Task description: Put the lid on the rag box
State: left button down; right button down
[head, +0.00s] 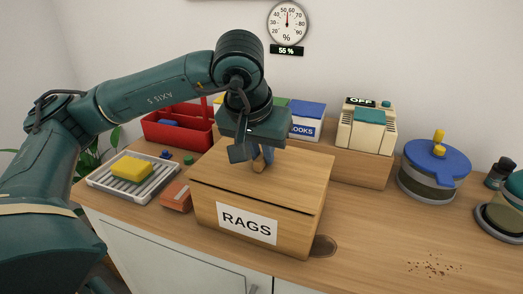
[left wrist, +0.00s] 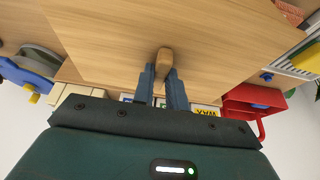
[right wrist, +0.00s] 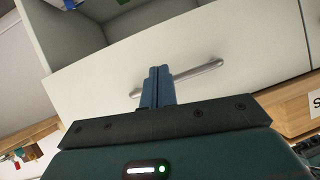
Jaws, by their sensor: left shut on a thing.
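The wooden rag box (head: 205,216) with its white RAGS label stands on the counter. A flat wooden lid (head: 290,165) covers its top; it looks roughly level, and I cannot tell whether it rests fully on the rim. My left gripper (head: 262,160) points down over the lid and is shut on its small wooden knob. In the left wrist view the knob (left wrist: 165,57) shows between the blue fingertips (left wrist: 162,70), with the lid (left wrist: 150,25) behind. My right gripper (right wrist: 158,70) is out of the head view; its fingers are together and appear empty, before a white front.
A brick-coloured block (head: 176,197) and a tray (head: 103,182) with a yellow sponge (head: 132,168) are left of the box. A red caddy (head: 180,138) and a wooden riser (head: 345,167) stand behind. A blue-lidded pot (head: 430,165) is right. A bar handle (right wrist: 199,72) is near my right gripper.

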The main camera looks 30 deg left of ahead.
pick_arm(q)
jog(key=shift+f+b, duration=0.25)
jog(key=shift+b, duration=0.15)
dwell(0.5)
jog(key=c, duration=1.3)
grip_release()
jog(key=shift+c, duration=0.2)
